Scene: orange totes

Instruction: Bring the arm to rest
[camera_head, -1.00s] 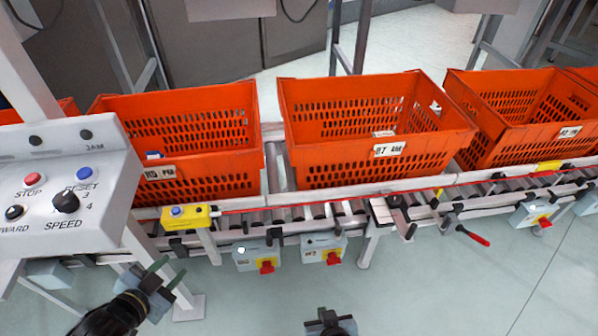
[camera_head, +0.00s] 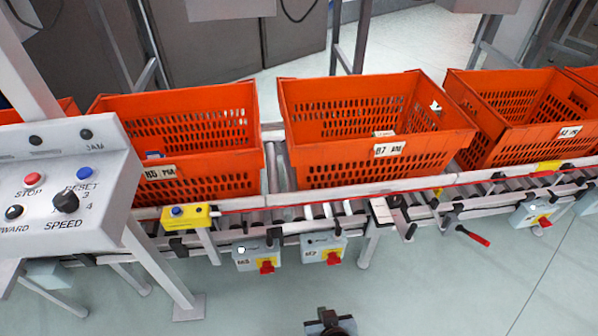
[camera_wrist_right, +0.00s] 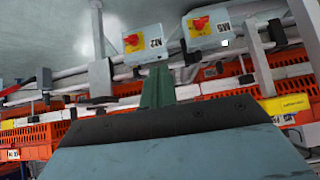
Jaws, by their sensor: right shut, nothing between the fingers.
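My right gripper (camera_head: 330,322) shows as a dark shape at the bottom middle of the head view, low in front of the conveyor, with its fingers hard to make out. In the right wrist view its green fingers (camera_wrist_right: 157,88) are together and empty, with the conveyor's frame and switch boxes beyond them. My left gripper is not in the head view.
Orange totes (camera_head: 376,140), (camera_head: 185,145) and (camera_head: 525,120) stand on the roller conveyor (camera_head: 320,212). A control panel (camera_head: 70,185) is at left. Switch boxes (camera_head: 257,254), (camera_head: 323,250) and a red-handled lever (camera_head: 473,236) hang on the near side. Floor in front is clear.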

